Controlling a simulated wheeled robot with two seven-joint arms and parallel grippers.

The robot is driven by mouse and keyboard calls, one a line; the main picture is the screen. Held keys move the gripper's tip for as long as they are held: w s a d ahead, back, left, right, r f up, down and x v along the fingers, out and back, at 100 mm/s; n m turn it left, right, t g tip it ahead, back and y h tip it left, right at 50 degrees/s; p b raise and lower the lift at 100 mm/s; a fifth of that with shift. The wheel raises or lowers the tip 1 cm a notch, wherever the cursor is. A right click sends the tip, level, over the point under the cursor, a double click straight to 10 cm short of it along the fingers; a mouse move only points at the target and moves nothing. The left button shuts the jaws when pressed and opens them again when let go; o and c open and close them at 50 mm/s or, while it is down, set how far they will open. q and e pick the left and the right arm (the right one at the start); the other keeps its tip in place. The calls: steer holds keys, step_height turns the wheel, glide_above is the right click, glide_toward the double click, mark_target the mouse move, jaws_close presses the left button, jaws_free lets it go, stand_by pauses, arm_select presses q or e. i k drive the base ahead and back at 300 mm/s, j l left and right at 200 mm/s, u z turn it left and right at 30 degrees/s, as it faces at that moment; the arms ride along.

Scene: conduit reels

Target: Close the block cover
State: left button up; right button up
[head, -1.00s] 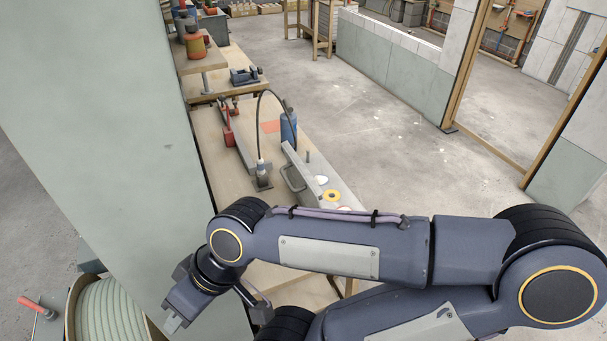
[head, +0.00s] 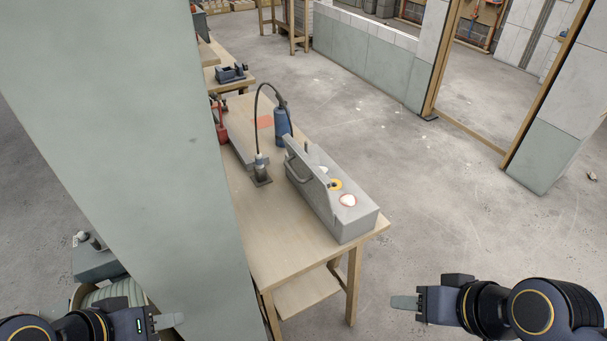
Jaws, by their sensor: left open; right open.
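A long grey block (head: 352,222) sits near the front end of the wooden bench, with a round white part and a yellow ring on its top. Its cover appears to be the grey panel (head: 309,166) raised along the block's left side, with a loop handle (head: 294,170) on it; the cover stands open. My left gripper (head: 168,322) is low at the left, in front of the pale wall panel and away from the block. My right gripper (head: 403,302) is at the lower right, over the floor, apart from the bench. Both are open and empty.
A tall pale panel (head: 130,130) hides the bench's left side.

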mark_target(316, 180)
steer(key=l+z, duration=0.2)
steer(key=l, duration=1.3)
steer(key=k+z, duration=0.05)
steer(key=k, duration=0.05)
